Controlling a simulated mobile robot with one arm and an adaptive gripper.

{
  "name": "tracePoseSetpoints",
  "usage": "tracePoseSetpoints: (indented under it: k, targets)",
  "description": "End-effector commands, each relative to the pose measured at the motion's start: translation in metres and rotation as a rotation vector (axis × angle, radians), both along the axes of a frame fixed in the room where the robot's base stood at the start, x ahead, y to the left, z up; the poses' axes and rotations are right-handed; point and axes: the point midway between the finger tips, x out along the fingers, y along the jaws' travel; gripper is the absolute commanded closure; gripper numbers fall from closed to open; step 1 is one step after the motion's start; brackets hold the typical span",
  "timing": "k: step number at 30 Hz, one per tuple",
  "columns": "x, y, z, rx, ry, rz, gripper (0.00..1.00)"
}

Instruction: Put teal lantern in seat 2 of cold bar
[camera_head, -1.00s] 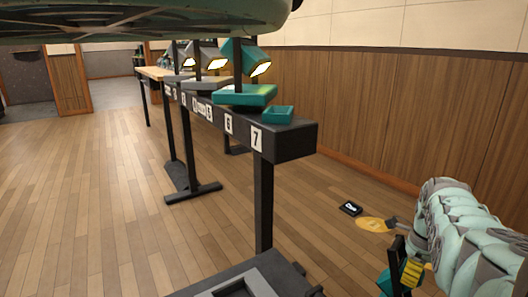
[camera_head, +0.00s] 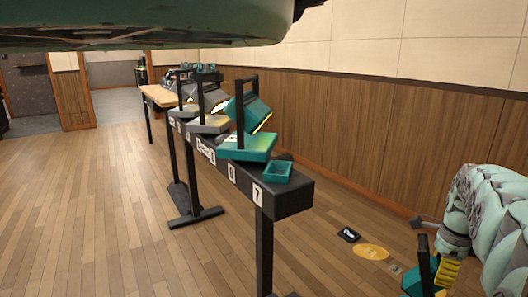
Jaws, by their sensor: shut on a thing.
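My gripper (camera_head: 436,272) is at the lower right, shut on a teal lantern (camera_head: 418,281) with a black upright handle. The frame's bottom edge cuts off the lower part of this lantern. A long black bar (camera_head: 295,198) on stands runs away from me, with number plates along its side; 6 and 7 are readable at the near end. I cannot tell whether it is the cold bar, and the plate for seat 2 is not readable. My gripper is apart from the bar, to its right.
Another teal lantern (camera_head: 247,118) stands on a teal base near plate 6, with grey lanterns (camera_head: 211,101) beyond. A small teal tray (camera_head: 277,172) sits at the bar's near end. A black card (camera_head: 348,235) and orange oval (camera_head: 370,252) lie on the floor. Floor at left is clear.

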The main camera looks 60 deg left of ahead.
Motion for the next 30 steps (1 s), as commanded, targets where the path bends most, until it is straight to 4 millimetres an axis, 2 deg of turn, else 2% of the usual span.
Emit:
tracePoseSetpoints:
  k: [1,7,8,17,18,21,30]
  targets:
    - [0.003,-0.003,0.02,0.002,-0.004,0.009,0.84]
    - [0.006,-0.011,0.053,0.0,-0.001,0.05,0.84]
    - [0.007,-0.01,0.049,0.0,-0.001,0.054,0.84]
    - [0.011,-0.013,0.064,0.0,-0.003,0.069,0.84]
    - [0.013,-0.015,0.078,-0.001,-0.004,0.075,0.84]
    - [0.015,-0.019,0.096,-0.002,-0.004,0.094,0.84]
    - [0.02,-0.027,0.137,-0.003,-0.004,0.145,0.84]
